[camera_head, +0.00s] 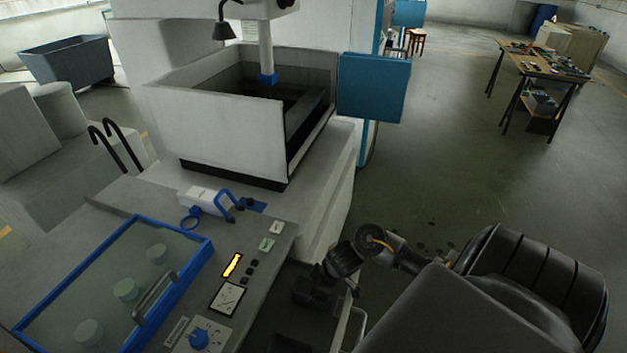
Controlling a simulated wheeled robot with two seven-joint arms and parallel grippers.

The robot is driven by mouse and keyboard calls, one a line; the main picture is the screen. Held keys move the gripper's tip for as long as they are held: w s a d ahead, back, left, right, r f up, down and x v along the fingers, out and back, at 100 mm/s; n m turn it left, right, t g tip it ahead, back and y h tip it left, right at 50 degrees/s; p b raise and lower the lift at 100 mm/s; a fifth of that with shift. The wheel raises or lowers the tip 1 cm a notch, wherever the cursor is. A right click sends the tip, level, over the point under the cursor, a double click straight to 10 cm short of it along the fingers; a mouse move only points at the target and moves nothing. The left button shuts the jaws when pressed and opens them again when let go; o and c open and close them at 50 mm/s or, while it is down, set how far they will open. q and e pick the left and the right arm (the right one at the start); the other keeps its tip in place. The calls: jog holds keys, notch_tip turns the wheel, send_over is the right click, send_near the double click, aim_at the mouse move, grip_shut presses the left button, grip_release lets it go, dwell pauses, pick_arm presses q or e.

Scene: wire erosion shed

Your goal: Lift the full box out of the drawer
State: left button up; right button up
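An open drawer (352,307) shows at the bottom centre, beside the machine's control panel; its interior is dark and partly cut off by the frame's lower edge. My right arm comes in from the lower right, and my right gripper (314,290) points down over or into the drawer. The gripper and whatever lies under it are both dark, so I cannot make out the fingertips or whether they hold anything. I cannot clearly tell the full box apart inside the drawer. My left gripper is not in view.
The control panel (262,262) and a blue-framed lid (110,275) with a handle lie left of the drawer. A white machine tank (215,125) stands behind, with a blue panel (373,87) at its right. A cluttered table (545,58) is far right. The floor between is clear.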

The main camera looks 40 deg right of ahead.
jog(key=c, duration=1.6)
jog(key=shift+r, duration=0.15)
jog(key=shift+r, duration=0.4)
jog(key=shift+r+p, duration=3.25)
jog(key=shift+r, duration=5.5)
